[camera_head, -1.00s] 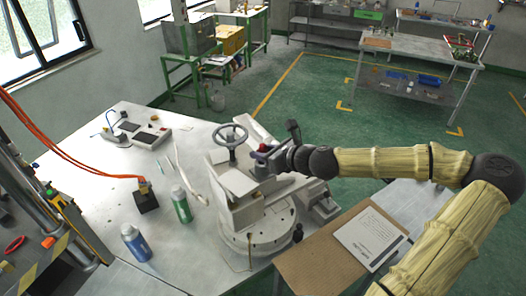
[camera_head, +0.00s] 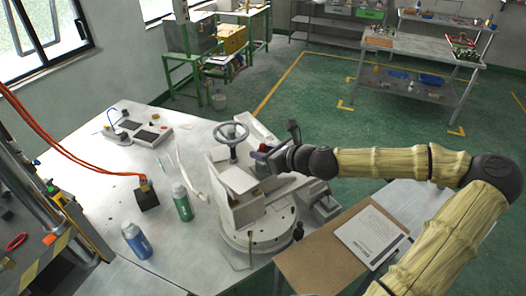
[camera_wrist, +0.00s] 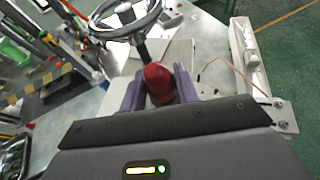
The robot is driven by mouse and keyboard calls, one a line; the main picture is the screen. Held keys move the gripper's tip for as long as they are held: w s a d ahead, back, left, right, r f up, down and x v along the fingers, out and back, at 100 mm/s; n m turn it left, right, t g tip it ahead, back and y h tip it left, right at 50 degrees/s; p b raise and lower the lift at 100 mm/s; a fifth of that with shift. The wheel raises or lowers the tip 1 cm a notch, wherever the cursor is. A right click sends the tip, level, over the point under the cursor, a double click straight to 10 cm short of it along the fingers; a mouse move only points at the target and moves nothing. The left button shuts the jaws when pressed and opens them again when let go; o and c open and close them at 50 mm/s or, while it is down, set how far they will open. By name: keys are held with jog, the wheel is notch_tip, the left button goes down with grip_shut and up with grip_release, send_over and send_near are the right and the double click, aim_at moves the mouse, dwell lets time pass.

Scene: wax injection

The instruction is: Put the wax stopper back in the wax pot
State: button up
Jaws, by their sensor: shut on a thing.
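My gripper (camera_wrist: 160,92) is shut on the wax stopper (camera_wrist: 158,80), a red rounded piece held between the purple-grey fingers in the wrist view. In the head view my gripper (camera_head: 268,158) is at the upper right side of the white wax machine (camera_head: 258,235), near its handwheel (camera_head: 231,134). The stopper shows there only as a small dark red patch. I cannot pick out the wax pot's opening; the gripper and machine parts hide the area under the stopper. Whether the stopper touches the pot cannot be told.
A green bottle (camera_head: 182,203) and a blue bottle (camera_head: 136,240) stand on the table left of the machine. A black block (camera_head: 146,198) with orange cables is behind them. A brown board (camera_head: 305,262) with a white sheet (camera_head: 371,238) lies in front, under my arm.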

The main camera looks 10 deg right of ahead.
jog(key=shift+f+b, duration=0.5)
jog(key=shift+f, duration=0.25)
jog(key=o, duration=1)
jog(key=shift+o, duration=0.2)
jog(key=b+v, duration=0.2)
jog(key=v, duration=1.5)
jog(key=shift+s, duration=0.1)
